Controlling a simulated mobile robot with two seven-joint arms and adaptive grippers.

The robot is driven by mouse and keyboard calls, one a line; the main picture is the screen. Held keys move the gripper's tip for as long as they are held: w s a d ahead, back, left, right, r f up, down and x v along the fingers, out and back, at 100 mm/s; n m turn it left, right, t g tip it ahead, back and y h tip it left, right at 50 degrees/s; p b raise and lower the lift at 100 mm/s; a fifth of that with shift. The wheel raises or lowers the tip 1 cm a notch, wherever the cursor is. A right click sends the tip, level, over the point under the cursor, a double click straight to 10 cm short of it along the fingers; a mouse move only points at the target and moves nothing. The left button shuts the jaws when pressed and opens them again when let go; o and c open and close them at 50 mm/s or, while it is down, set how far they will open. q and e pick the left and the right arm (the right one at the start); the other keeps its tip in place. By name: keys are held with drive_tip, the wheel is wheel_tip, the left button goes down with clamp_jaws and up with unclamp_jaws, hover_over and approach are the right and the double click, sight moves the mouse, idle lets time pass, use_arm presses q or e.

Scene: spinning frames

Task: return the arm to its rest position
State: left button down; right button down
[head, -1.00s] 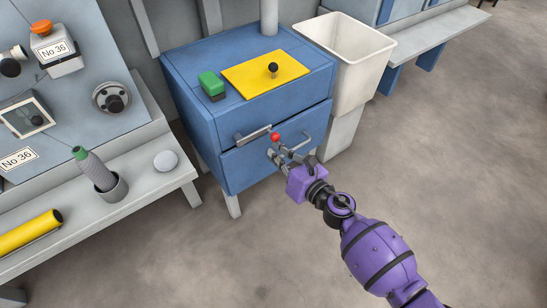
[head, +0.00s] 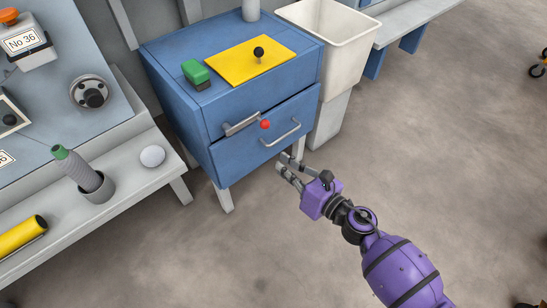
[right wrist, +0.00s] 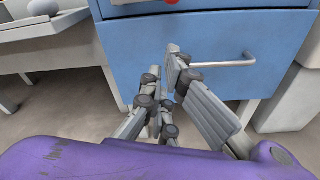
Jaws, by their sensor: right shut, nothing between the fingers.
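My right arm is purple and comes in from the lower right of the head view. Its gripper (head: 282,164) is shut and empty, over the floor in front of the blue cabinet (head: 222,162). It stands apart from the lower drawer handle (head: 281,132) in the head view. In the right wrist view the grey fingers (right wrist: 164,64) point at the blue drawer front (right wrist: 140,60), with the metal handle (right wrist: 225,64) to their right. My left gripper is not in view.
On the cabinet top are a yellow plate (head: 232,66) with a black knob and a green block (head: 197,73). A white bin (head: 335,60) stands to the right. A grey bench (head: 130,180) is at left.

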drive_tip(key=shift+s+d, duration=0.3)
drive_tip(key=shift+s, duration=0.15)
